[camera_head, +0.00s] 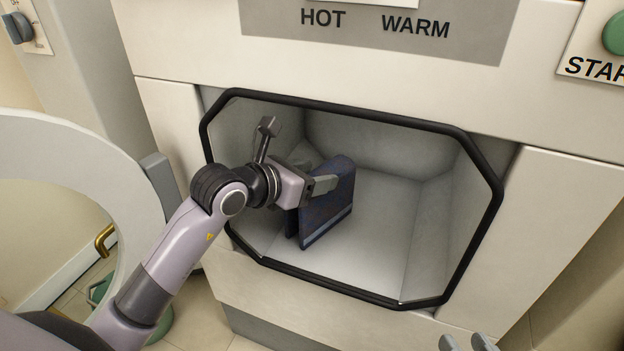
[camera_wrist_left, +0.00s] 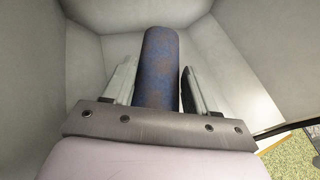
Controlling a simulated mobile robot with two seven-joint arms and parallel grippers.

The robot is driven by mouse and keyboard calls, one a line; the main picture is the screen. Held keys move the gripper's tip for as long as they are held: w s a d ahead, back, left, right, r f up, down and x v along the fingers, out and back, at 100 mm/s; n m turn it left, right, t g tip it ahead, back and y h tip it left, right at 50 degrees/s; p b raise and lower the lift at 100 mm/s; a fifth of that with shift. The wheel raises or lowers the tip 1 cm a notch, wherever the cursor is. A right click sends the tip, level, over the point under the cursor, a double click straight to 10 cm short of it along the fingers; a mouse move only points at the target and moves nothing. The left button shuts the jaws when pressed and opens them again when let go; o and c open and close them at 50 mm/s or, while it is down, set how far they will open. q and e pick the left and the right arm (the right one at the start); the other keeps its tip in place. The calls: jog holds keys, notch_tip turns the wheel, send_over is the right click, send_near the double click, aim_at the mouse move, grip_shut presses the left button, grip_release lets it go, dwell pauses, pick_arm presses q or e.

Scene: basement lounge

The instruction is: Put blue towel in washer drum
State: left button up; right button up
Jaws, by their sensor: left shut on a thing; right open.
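The blue towel (camera_head: 328,208) is folded and hangs inside the washer drum (camera_head: 385,215), in its left part. My left gripper (camera_head: 322,186) reaches in through the opening and is shut on the towel. In the left wrist view the towel (camera_wrist_left: 158,65) stands between the two fingers (camera_wrist_left: 158,85), with pale drum walls around it. Whether the towel's lower edge touches the drum floor is hard to tell. My right gripper (camera_head: 468,343) shows only its fingertips at the bottom edge of the head view, open and apart from the washer opening.
A black rim (camera_head: 487,160) frames the drum opening. The round washer door (camera_head: 110,150) stands open at the left. The right part of the drum is empty. A green START button (camera_head: 615,35) is at the upper right, and a knob (camera_head: 18,27) is at the upper left.

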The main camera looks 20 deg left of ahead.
pick_arm(q)
jog(key=shift+f, duration=0.1)
jog(key=o, duration=1.5)
